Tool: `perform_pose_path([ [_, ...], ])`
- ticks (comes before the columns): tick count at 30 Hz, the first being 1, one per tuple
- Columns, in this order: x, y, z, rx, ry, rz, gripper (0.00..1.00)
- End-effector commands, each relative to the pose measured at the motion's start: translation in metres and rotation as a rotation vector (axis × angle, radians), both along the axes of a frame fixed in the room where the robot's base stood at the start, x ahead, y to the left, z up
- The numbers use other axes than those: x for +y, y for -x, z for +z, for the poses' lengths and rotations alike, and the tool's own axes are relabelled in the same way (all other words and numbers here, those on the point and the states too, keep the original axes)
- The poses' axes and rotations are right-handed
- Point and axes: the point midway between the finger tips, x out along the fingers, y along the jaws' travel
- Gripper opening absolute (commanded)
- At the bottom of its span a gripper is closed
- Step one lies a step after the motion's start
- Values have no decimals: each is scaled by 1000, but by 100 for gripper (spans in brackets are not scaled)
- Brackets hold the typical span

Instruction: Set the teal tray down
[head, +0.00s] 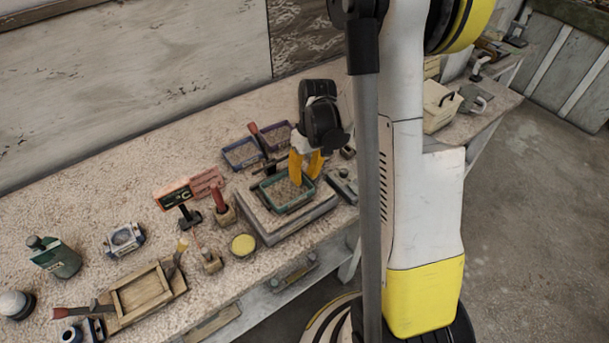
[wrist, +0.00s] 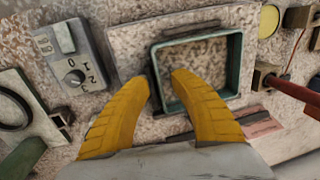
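The teal tray (head: 279,208) is a small rectangular tray with raised walls. In the head view it rests on a raised grey slab (head: 262,222), and it looks level. It also shows in the wrist view (wrist: 236,70), right of the middle. My gripper (head: 304,176) points down at the tray's far side. In the wrist view my gripper's yellow fingers (wrist: 161,77) stand on either side of one tray wall, with a gap between the tips. They look open around that wall. Exact contact with the wall is hard to see.
Blue (head: 243,153) and purple (head: 276,136) trays stand behind the slab. A yellow round lid (head: 243,245), a red-handled tool (head: 221,203) in a block and a wooden frame (head: 147,295) lie to the left. A grey dial box (wrist: 75,62) is beside the slab.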

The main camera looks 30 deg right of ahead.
Motion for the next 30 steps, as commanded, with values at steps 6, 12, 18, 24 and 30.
perform_pose_path([
  [6, -3, 0, 26, 0, 0, -1, 27],
  [12, -10, -1, 72, 0, 0, -1, 27],
  [18, -15, -1, 106, 0, 0, 0, 27],
  [24, -11, 0, 126, -15, 10, -1, 27],
  [30, 32, 19, 174, -136, 81, -18, 27],
])
